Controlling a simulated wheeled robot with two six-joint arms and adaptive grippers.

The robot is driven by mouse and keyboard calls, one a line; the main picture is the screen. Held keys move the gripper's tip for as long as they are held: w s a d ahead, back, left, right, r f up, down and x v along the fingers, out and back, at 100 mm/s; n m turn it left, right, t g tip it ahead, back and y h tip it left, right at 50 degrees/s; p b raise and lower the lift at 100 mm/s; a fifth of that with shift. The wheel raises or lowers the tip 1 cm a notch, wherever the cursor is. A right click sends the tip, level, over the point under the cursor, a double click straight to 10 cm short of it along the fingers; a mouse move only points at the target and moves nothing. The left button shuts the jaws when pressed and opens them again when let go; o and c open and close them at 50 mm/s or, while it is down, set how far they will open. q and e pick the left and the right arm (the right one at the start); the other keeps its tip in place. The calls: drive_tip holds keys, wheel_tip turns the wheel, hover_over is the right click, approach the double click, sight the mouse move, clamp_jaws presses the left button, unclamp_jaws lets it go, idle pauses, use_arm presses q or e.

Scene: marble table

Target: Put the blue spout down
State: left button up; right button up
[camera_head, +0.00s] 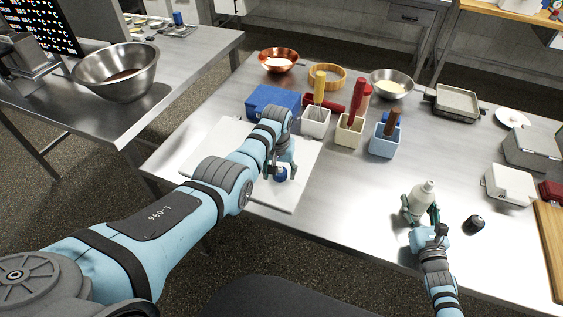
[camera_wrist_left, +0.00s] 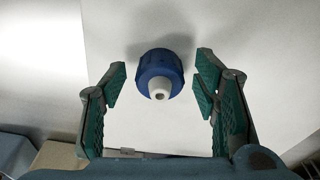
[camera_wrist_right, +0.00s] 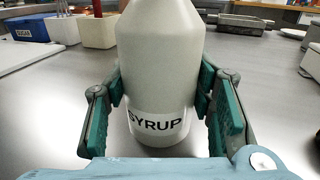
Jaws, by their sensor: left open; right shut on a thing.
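The blue spout (camera_head: 280,174) stands on the white board (camera_head: 225,135), its pale tip pointing up toward my left wrist camera. In the left wrist view the blue spout (camera_wrist_left: 160,76) sits between the spread fingers, with a gap on each side. My left gripper (camera_head: 283,160) is open around it. My right gripper (camera_head: 422,212) is shut on the white syrup bottle (camera_head: 420,197), which stands upright on the metal table. In the right wrist view the bottle (camera_wrist_right: 160,80) shows a SYRUP label between the fingers.
A small dark cap-like piece (camera_head: 474,224) lies right of the bottle. Behind the board are a blue box (camera_head: 273,101), several square holders with utensils, and bowls. A wooden board (camera_head: 550,240) lies at the right edge. The table between the white board and bottle is clear.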

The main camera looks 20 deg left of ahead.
sight(278, 176)
use_arm(q)
wheel_tip(278, 176, up, 12)
drive_tip(key=s, duration=0.1)
drive_tip(key=shift+s+d+f, duration=0.15)
drive_tip(key=shift+s+f, duration=0.05)
use_arm(e)
drive_tip(key=o, duration=1.4)
drive_tip(key=shift+s, duration=0.15)
